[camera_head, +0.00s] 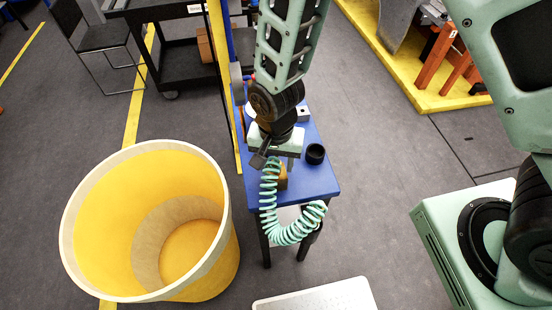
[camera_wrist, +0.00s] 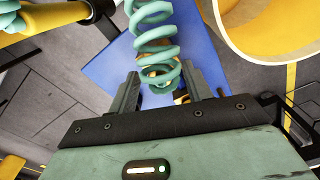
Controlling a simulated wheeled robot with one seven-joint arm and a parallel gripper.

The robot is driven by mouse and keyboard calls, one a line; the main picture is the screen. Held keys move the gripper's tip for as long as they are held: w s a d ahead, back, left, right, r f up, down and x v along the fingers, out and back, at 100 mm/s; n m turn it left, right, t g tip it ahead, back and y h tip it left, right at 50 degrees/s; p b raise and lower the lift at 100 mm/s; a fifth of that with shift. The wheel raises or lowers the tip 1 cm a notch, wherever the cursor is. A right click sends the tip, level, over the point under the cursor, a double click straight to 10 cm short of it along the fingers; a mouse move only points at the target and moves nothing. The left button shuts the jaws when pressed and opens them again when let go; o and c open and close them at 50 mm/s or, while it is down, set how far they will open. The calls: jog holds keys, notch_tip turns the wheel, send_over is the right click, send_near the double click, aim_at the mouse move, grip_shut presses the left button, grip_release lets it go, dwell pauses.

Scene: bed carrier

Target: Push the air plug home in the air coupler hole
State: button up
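A teal coiled air hose (camera_head: 285,230) hangs at the front of a small blue table, with its upper end near my gripper (camera_head: 276,158). In the wrist view the coil (camera_wrist: 154,35) runs down between the two dark fingers of my gripper (camera_wrist: 160,75). The fingers stand apart, with gaps visible beside the coil. A small brass-coloured part (camera_wrist: 180,95) shows near the hose end, partly hidden by the right finger and the gripper body. I cannot make out the air plug or the coupler hole clearly in either view. An orange-brown block (camera_head: 282,180) sits beside the coil.
The blue table top (camera_head: 318,180) is small and holds a black round cup (camera_head: 315,153) to the right of my gripper. A large yellow bin (camera_head: 150,225) stands close on the left. A black cart (camera_head: 185,55) is behind.

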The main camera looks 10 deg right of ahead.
notch_tip(320, 180, up, 17)
jog(key=b, duration=0.3)
jog(key=shift+r, duration=0.2)
dwell(0.5)
jog(key=s+d+f+n+b, duration=0.2)
jog(key=s+d+n+b, duration=0.1)
jog(key=s+n, duration=0.3)
jog(key=s+d+f+n+b, duration=0.2)
jog(key=s+d+n+b, duration=0.1)
jog(key=s+n, duration=0.3)
jog(key=shift+s+f+y, duration=0.15)
jog(key=shift+s+y, duration=0.15)
jog(key=shift+s, duration=0.75)
